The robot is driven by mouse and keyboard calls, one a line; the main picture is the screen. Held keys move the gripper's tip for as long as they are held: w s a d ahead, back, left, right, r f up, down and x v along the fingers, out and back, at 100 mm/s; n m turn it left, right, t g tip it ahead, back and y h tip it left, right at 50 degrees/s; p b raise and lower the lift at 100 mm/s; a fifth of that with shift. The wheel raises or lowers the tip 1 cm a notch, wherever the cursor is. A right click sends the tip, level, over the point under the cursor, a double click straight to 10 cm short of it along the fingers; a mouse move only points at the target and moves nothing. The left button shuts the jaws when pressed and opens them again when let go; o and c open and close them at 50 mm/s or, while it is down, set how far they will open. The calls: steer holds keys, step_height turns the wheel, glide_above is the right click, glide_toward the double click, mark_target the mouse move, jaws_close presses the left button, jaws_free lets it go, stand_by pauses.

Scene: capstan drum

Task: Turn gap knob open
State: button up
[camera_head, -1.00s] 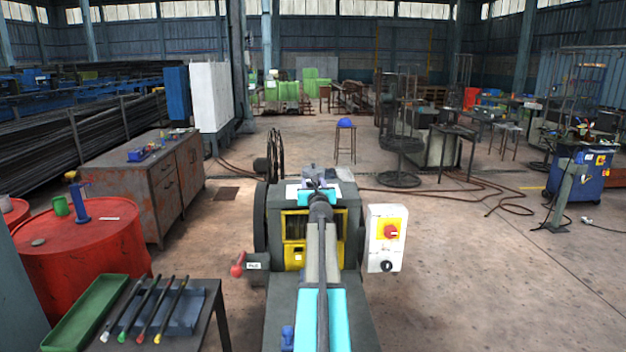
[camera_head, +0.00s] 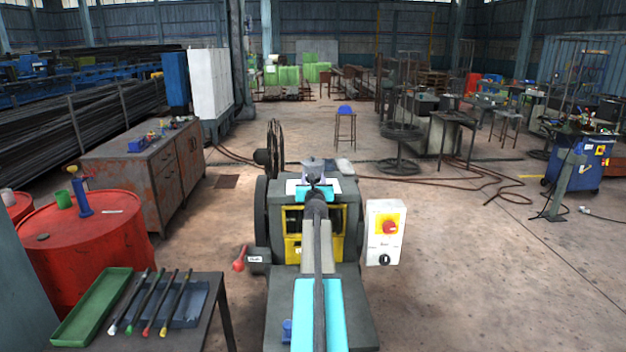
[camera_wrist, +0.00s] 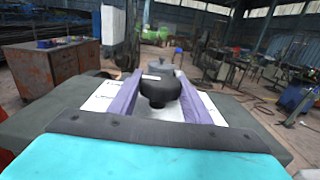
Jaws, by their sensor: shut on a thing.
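The gap knob (camera_wrist: 158,92) is a black round knob on top of the machine. It stands between the two purple fingers of my gripper (camera_wrist: 160,78) in the wrist view. The fingers flank it and my gripper is shut on it. In the head view my gripper (camera_head: 316,178) is at the top of the dark machine (camera_head: 346,197), and my arm largely hides the knob. A grey part (camera_wrist: 158,69) shows just behind the knob. The knob's marking and turn angle cannot be made out.
A white switch box (camera_head: 377,243) with a red and a black knob is on the machine's right. A red-ended lever (camera_head: 239,262) sticks out on its left. A red drum (camera_head: 90,250) and a table with a green tray (camera_head: 95,305) stand left.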

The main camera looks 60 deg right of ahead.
steer(key=o, duration=1.1)
steer(key=shift+c, duration=0.2)
steer(key=shift+s+a, duration=0.1)
steer(key=shift+a, duration=0.1)
steer(key=v, duration=1.3)
steer(key=shift+s+a, duration=0.15)
steer(key=shift+a, duration=0.05)
